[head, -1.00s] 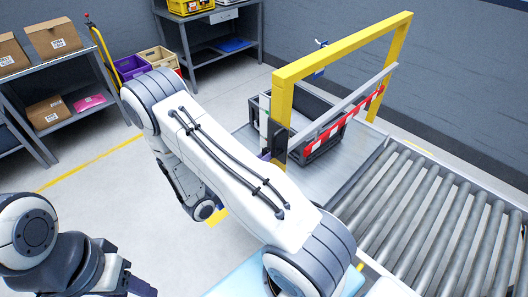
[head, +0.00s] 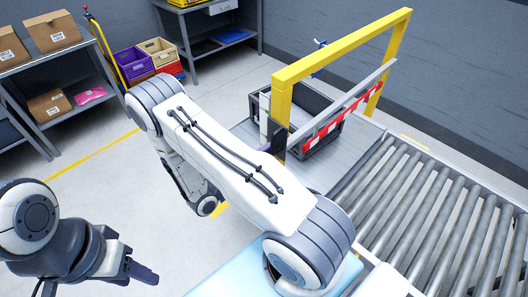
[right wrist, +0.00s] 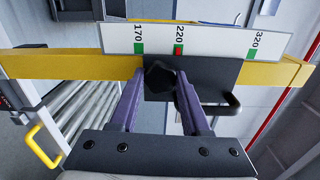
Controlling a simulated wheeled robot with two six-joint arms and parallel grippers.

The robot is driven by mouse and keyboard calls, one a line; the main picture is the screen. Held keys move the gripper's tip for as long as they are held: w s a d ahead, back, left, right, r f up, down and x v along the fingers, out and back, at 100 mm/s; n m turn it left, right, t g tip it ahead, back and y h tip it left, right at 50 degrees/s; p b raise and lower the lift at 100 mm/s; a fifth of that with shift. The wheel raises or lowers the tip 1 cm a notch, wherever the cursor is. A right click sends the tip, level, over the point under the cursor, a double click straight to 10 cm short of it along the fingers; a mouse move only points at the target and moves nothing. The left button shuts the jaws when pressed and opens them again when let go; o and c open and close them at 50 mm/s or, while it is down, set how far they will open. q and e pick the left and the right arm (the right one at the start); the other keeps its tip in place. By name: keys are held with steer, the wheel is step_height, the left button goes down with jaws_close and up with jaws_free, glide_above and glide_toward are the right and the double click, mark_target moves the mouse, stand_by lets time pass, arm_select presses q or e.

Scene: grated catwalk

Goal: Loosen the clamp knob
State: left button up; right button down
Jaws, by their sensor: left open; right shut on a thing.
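The clamp knob (right wrist: 160,79) is black and lobed, in the right wrist view, on a dark plate (right wrist: 215,75) on the yellow post. My right gripper (right wrist: 160,86) has its two purple fingers on either side of the knob, shut on it. In the head view my right arm hides most of that gripper and the knob. A white scale (right wrist: 200,42) above the plate reads 170, 220 and 320, with a red mark at 220 and green marks at the others. My left gripper (head: 143,272) is open and empty at the lower left, far from the clamp.
The yellow frame (head: 345,42) spans the conveyor, with a red-and-white striped bar (head: 338,117) and a dark crate (head: 322,138) beneath. Rollers (head: 430,210) run to the lower right. Shelves with boxes (head: 52,32) stand at the back left. The floor between is clear.

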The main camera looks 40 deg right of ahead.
steer(key=shift+n, duration=0.5)
steer(key=shift+c, duration=1.8)
jaws_free()
steer(key=a+b, duration=0.4)
steer(key=a, duration=0.6)
steer(key=shift+s+a, duration=0.3)
steer(key=shift+s, duration=0.1)
